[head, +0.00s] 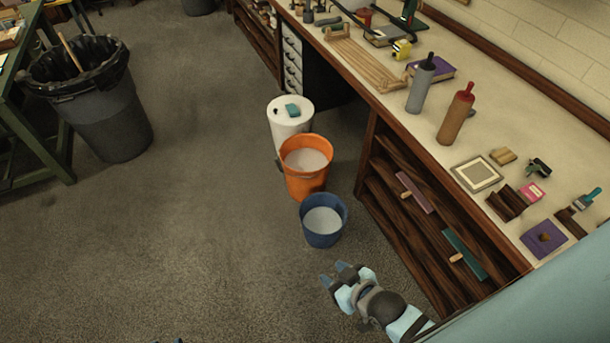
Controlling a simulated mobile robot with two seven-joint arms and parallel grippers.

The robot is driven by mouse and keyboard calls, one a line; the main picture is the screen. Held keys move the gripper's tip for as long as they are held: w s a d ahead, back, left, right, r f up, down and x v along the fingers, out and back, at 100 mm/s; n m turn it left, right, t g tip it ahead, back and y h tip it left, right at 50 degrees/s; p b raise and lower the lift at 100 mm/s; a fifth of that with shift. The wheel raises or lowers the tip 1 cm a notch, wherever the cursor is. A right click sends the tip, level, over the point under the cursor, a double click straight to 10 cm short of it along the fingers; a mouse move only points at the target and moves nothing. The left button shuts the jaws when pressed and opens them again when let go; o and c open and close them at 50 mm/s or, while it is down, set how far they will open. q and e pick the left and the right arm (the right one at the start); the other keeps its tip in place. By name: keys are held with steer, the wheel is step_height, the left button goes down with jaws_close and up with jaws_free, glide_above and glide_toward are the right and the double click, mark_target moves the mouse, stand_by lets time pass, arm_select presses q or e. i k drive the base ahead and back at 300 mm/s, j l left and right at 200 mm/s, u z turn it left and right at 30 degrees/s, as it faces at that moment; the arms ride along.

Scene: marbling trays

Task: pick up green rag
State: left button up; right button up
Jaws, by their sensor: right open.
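A small teal-green folded piece (292,111), which looks like the green rag, lies on top of a white lidded bucket (290,127) on the floor beside the workbench. My right gripper (340,269) is open and empty, low in the picture. It is in front of the blue bucket and well short of the white bucket, with the blue and orange buckets between. My left gripper does not show clearly; only tiny blue bits appear at the bottom edge.
An orange bucket (305,184) and a blue bucket (323,239) stand in a line before the white one. The workbench (500,105), crowded with tools, bounds the right. A black-lined bin (110,120) stands at left. The floor (200,230) between is clear.

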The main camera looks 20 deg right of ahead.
mark_target(292, 111)
steer(key=i, duration=2.25)
steer(key=i+j+z, duration=0.25)
steer(key=i+z, duration=0.2)
steer(key=i, duration=0.15)
steer(key=i+j+z, duration=1.25)
steer(key=z, duration=0.15)
steer(key=i+j+z, duration=0.3)
steer(key=i+j, duration=0.3)
